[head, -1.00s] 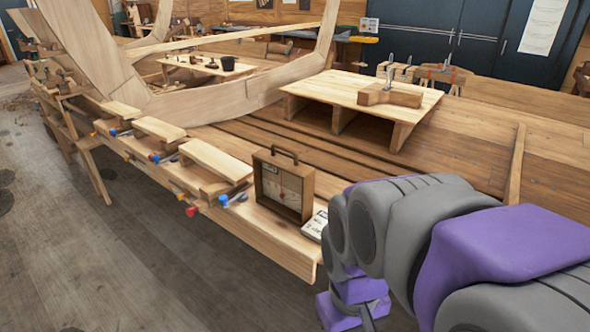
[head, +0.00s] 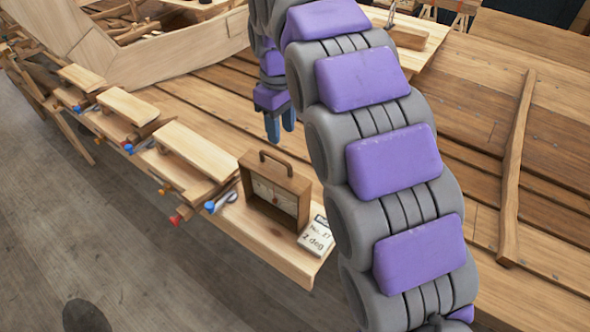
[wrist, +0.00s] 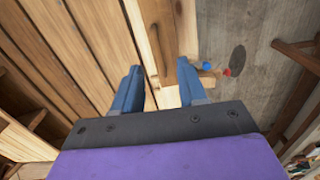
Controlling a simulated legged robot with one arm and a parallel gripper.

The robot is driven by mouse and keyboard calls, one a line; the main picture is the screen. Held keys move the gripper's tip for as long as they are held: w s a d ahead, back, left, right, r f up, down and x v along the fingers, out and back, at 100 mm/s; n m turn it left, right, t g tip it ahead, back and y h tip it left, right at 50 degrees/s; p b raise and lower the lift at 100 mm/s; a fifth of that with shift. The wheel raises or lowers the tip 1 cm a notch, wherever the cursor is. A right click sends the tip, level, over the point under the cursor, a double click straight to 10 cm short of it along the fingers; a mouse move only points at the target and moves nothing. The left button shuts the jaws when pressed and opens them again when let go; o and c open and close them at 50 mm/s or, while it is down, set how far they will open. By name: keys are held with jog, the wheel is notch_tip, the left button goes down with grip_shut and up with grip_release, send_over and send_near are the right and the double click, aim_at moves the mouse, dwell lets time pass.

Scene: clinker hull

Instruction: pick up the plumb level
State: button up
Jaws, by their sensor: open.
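The plumb level (head: 272,192) is an upright wooden box with a dark carrying handle on top and a pale dial in its front. It stands on the plank near the hull's front edge. My gripper (head: 280,126) hangs fingers-down above and behind it in the head view, open and empty. In the wrist view the two blue fingers (wrist: 160,88) are apart, and what looks like the level's brown top (wrist: 160,35) with its handle lies beyond and between the tips. No contact shows.
A white card (head: 316,236) marked "No. 37, 2 deg" lies right of the level. Light wood blocks (head: 190,150) and clamps with red and blue ends (head: 212,205) line the edge at left. A long batten (head: 515,170) lies at right. Grey floor drops away in front.

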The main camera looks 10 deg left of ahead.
aim_at(278, 169)
jog(key=f, duration=0.3)
jog(key=w+a+f, duration=0.1)
jog(key=f, duration=0.7)
jog(key=shift+w+a+f+b, duration=0.15)
jog(key=shift+w+f+b, duration=0.1)
jog(key=shift+b, duration=0.15)
jog(key=shift+a+f+b, duration=0.15)
jog(key=shift+f, duration=1.2)
jog(key=shift+a+f+b, duration=0.1)
jog(key=shift+f+b, duration=0.05)
jog(key=shift+f, duration=1.2)
grip_shut()
